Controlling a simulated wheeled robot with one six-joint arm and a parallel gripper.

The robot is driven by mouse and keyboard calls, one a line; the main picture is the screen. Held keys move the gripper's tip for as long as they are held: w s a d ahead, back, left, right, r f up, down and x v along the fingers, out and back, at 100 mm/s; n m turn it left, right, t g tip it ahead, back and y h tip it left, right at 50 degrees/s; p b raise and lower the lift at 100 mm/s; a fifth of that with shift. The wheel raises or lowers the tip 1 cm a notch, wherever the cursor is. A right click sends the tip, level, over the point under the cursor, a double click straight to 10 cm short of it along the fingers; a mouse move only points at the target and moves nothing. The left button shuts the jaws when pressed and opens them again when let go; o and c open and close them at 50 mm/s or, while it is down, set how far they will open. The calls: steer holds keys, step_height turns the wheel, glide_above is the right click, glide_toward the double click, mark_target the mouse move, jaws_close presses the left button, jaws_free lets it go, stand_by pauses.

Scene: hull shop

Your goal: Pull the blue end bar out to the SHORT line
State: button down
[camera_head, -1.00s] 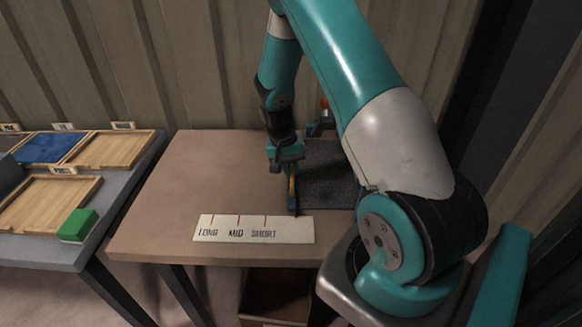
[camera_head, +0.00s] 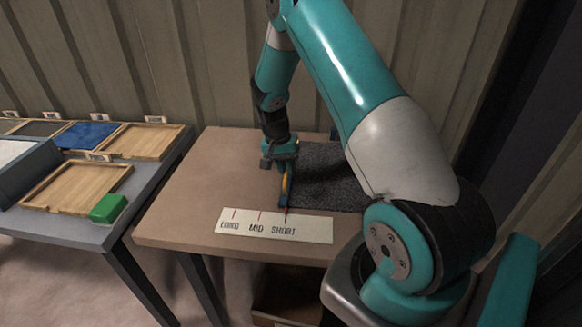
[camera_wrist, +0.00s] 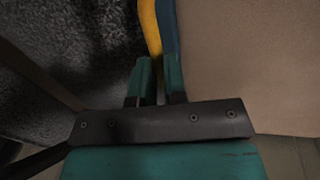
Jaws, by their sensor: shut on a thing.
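The blue end bar (camera_head: 283,198) stands at the left edge of the dark grey speckled mat (camera_head: 330,182), with a yellow strip (camera_head: 285,183) along it. Its front end is about level with the red SHORT tick on the white scale strip (camera_head: 274,230), which reads LONG, MID, SHORT. My gripper (camera_head: 281,165) is shut on the blue bar from above. In the wrist view the bar (camera_wrist: 170,30) and yellow strip (camera_wrist: 150,25) run up from between my two teal fingers (camera_wrist: 158,82). The grip point itself is partly hidden.
The brown bench (camera_head: 210,180) is bare to the left of the bar. A grey table (camera_head: 60,225) at left holds wooden trays (camera_head: 78,188) and a green block (camera_head: 108,208). A ribbed wall stands close behind. An open box (camera_head: 285,300) is under the bench.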

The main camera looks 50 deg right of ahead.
steer(key=c, duration=1.2)
jaws_free()
steer(key=shift+o, duration=0.2)
steer(key=shift+r, duration=0.1)
step_height(320, 180, up, 17)
steer(key=w+a+b, duration=0.1)
steer(key=w+a, duration=0.1)
steer(key=shift+w+b, duration=0.3)
steer(key=shift+w, duration=0.05)
steer(key=shift+a, duration=0.1)
steer(key=s+a+r+n+t+y, duration=0.1)
steer(key=s+a+r+n, duration=0.15)
steer(key=a, duration=0.45)
steer(key=s+a+r+n, duration=0.2)
steer(key=s+a+n, duration=0.2)
steer(key=a, duration=0.2)
steer(key=s+a+r+n+t+y, duration=0.1)
steer(key=s+a+r+n, duration=0.1)
steer(key=s+a+n, duration=0.35)
steer(key=s+a+n+y, duration=0.3)
steer(key=s+a+n, duration=0.2)
steer(key=s+a, duration=0.7)
steer(key=shift+s+a+r+n+y, duration=0.2)
steer(key=shift+s+a+n+y, duration=0.15)
steer(key=shift+s, duration=0.8)
